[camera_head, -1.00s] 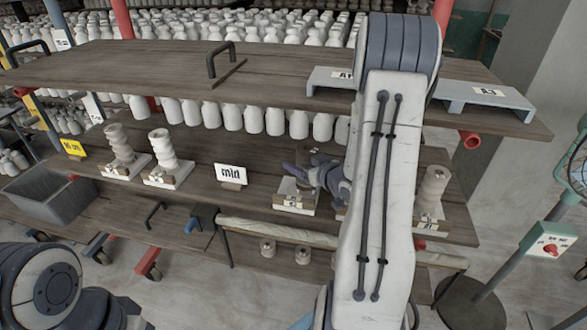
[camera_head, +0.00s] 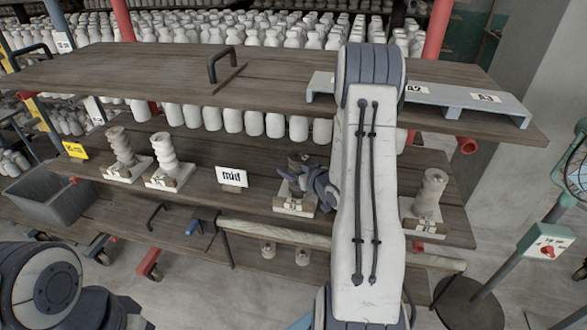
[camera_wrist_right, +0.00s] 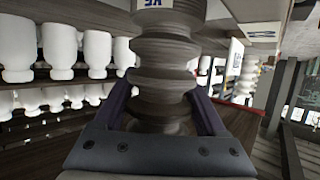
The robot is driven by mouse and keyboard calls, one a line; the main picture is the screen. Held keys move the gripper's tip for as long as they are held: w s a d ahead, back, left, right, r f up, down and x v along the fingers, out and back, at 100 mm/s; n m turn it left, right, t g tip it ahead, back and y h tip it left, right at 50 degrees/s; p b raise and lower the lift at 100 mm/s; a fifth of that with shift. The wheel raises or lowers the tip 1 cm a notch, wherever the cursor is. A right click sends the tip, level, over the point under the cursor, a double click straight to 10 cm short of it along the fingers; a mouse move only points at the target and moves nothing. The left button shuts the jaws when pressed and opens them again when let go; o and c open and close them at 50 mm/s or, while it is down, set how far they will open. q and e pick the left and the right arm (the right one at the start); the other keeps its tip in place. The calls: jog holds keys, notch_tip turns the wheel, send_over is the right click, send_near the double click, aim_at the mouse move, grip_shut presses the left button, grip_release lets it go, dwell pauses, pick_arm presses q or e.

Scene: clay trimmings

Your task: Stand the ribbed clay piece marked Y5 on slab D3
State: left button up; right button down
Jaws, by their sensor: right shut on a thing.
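My right gripper (camera_wrist_right: 165,122) is shut on a dark grey-brown ribbed clay piece (camera_wrist_right: 165,75), gripped low on its body. A label (camera_wrist_right: 157,4) on it is cut off at the top edge; I cannot read it surely. The slab's tag is too small to read. I cannot tell whether the piece touches the slab. My left gripper is out of view.
Two ribbed pieces (camera_head: 121,147) (camera_head: 162,152) stand on slabs at left, another (camera_head: 430,192) on a slab at right. A small sign (camera_head: 232,177) stands left of the gripper. The upper shelf (camera_head: 160,75) overhangs, with bottles (camera_head: 276,124) behind.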

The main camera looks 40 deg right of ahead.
grip_release()
jog(key=shift+f, duration=0.1)
jog(key=shift+r+p+v, duration=0.2)
jog(key=shift+p+v, duration=4.4)
jog(key=shift+v, duration=1.45)
jog(key=shift+f, duration=0.1)
